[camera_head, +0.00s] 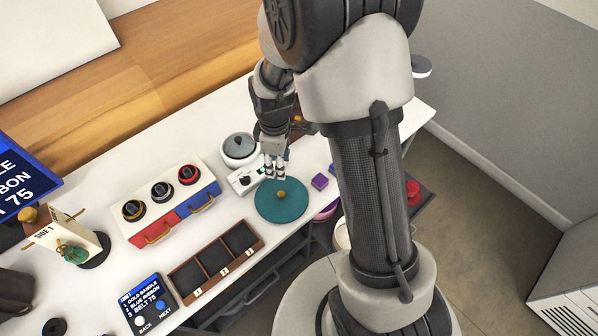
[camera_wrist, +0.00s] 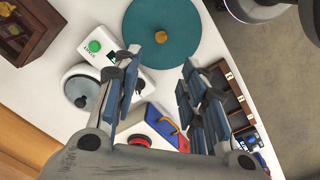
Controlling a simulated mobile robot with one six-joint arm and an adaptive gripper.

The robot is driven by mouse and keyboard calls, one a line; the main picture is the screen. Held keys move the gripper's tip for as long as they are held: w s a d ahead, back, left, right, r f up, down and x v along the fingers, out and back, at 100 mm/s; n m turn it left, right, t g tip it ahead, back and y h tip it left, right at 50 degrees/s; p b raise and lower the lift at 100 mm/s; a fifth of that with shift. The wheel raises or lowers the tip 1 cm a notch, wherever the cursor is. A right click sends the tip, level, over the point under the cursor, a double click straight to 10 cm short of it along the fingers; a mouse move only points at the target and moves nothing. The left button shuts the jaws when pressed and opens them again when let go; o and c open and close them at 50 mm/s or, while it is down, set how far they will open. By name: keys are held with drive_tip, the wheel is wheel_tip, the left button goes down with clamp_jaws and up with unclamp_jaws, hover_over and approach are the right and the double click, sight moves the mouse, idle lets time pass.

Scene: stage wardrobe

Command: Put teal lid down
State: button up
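The teal lid (camera_head: 268,208) is a flat round disc with an orange knob (camera_head: 281,195) at its centre. It lies knob up near the front edge of the white table; I cannot tell whether anything is under it. The lid also shows at the top of the wrist view (camera_wrist: 145,45), knob included. My gripper (camera_head: 275,173) is just behind the lid in the head view. In the wrist view my gripper (camera_wrist: 158,95) has its fingers wide apart with nothing between them, and the lid is clear of them.
A white device with a green button (camera_wrist: 95,46) and a white pot with a grey lid (camera_head: 239,147) stand close left of my gripper. A red and blue drawer box (camera_head: 190,212), a brown compartment tray (camera_head: 214,280) and a purple block (camera_head: 319,181) are nearby on the table.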

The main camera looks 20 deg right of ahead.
drive_tip(key=s+r+m+t, duration=0.2)
drive_tip(key=s+r+m, duration=0.2)
drive_tip(key=s+r, duration=0.5)
drive_tip(key=s+r+m+t, duration=0.1)
drive_tip(key=s+r+m, duration=0.3)
drive_tip(key=r, duration=0.8)
drive_tip(key=s+r+m+t, duration=0.1)
drive_tip(key=s+r+m, duration=0.1)
drive_tip(key=s, duration=0.6)
drive_tip(key=shift+r+m, duration=0.4)
drive_tip(key=shift+m, duration=0.4)
drive_tip(key=shift+s, duration=0.1)
